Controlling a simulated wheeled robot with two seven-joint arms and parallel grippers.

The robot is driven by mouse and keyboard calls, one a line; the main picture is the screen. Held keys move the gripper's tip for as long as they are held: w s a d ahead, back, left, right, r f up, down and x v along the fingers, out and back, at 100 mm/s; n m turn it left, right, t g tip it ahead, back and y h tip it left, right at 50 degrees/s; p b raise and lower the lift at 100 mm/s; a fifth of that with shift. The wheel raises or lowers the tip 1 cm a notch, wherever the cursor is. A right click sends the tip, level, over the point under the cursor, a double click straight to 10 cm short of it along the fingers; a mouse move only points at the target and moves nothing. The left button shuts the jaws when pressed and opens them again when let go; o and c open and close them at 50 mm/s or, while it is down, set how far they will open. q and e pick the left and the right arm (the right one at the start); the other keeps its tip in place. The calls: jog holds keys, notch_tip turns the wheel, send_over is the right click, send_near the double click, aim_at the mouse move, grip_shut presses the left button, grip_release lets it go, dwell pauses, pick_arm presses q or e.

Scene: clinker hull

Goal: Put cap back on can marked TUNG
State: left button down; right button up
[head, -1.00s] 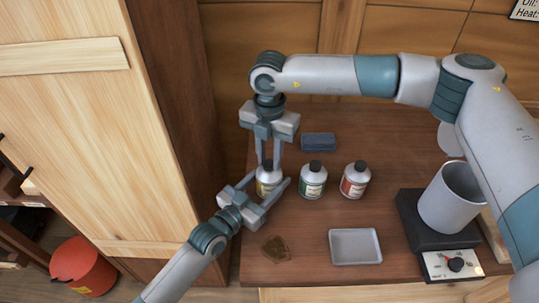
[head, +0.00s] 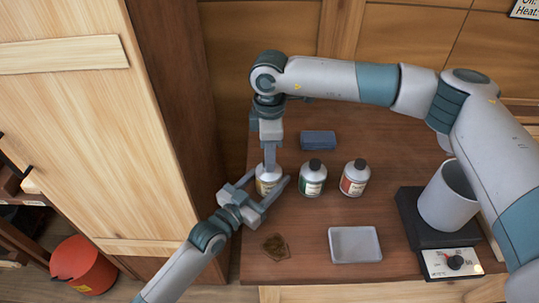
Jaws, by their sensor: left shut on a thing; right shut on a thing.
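A silvery can with a yellowish label (head: 266,188) stands upright at the left of the bench; its lettering is too small to read. My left gripper (head: 270,182) is shut on this can's body, one finger on each side. My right gripper (head: 269,164) comes down from above and is shut at the can's top. The cap there is hidden by the fingers, so I cannot tell how it sits. Two similar cans with dark caps stand to the right, one with a green label (head: 312,180) and one with a red label (head: 354,180).
A blue-grey block (head: 318,140) lies behind the cans. A crumpled brown cloth (head: 276,246) and an empty grey tray (head: 354,246) lie in front. A grey pot (head: 447,200) stands on a dark hotplate (head: 410,225) at right. A tall wooden cabinet (head: 75,140) borders the left.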

jog(key=shift+m, duration=0.3)
jog(key=o, duration=1)
jog(key=shift+r, duration=2.25)
